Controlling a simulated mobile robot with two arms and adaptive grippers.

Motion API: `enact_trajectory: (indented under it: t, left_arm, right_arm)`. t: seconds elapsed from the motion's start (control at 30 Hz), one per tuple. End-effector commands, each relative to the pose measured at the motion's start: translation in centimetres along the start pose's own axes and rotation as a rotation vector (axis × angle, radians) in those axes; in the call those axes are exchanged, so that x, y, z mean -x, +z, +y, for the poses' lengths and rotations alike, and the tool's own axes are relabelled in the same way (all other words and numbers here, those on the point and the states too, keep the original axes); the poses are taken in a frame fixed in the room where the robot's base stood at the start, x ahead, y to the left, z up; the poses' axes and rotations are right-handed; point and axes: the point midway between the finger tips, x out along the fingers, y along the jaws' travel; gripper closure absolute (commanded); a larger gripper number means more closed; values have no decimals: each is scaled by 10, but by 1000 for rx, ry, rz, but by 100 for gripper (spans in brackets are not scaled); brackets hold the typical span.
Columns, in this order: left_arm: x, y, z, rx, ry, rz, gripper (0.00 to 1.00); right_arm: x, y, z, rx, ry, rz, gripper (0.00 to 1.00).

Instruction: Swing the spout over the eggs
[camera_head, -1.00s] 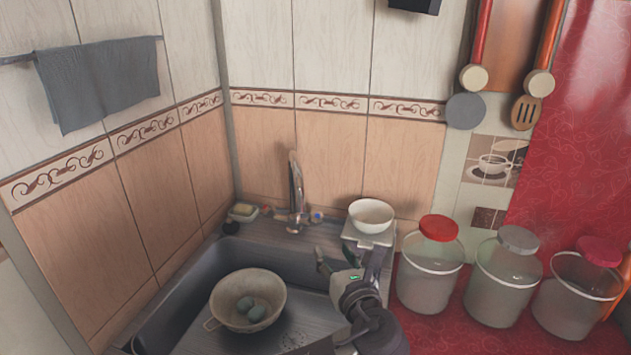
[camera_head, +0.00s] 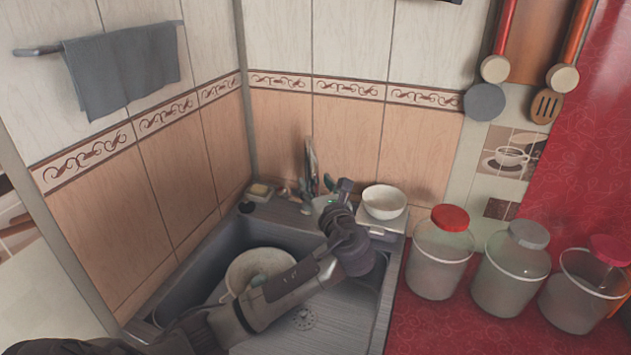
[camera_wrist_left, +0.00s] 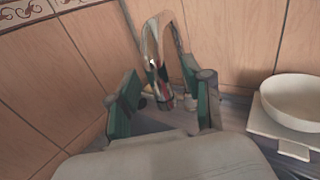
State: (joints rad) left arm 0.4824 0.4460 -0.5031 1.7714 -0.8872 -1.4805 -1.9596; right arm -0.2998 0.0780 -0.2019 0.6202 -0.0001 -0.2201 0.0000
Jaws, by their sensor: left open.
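The chrome tap with its curved spout (camera_head: 311,160) stands at the back rim of the sink, in front of the tiled wall. My left gripper (camera_head: 317,190) is open at the tap. In the left wrist view the spout (camera_wrist_left: 152,45) rises beyond and between the two open green-padded fingers (camera_wrist_left: 160,88); I cannot tell whether they touch it. The pale colander (camera_head: 240,270) sits in the sink, partly covered by my left arm. A bluish egg (camera_head: 258,280) shows at the arm's edge; the other is hidden. My right gripper is out of view.
A white bowl (camera_head: 384,201) stands on a small white scale just right of the gripper; it also shows in the left wrist view (camera_wrist_left: 292,98). Several lidded jars (camera_head: 440,262) stand on the red counter. A soap dish (camera_head: 260,191) lies at the back left.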

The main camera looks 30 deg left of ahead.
Motion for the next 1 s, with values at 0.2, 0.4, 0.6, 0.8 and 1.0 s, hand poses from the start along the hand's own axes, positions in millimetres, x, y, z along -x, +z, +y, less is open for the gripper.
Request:
enact_trajectory:
  t: [0.2,0.4,0.6,0.8,1.0]
  left_arm:
    - [-9,0,0,0,-1,0,50]
    - [-9,0,0,0,-1,0,50]
    - [-8,0,0,0,-1,1,83]
    - [-8,0,0,0,0,1,100]
    - [-8,0,0,1,-1,1,100]
  right_arm:
    - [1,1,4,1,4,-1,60]
    - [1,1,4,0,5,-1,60]
    - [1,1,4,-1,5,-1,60]
    - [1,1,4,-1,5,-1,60]
    - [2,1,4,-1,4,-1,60]
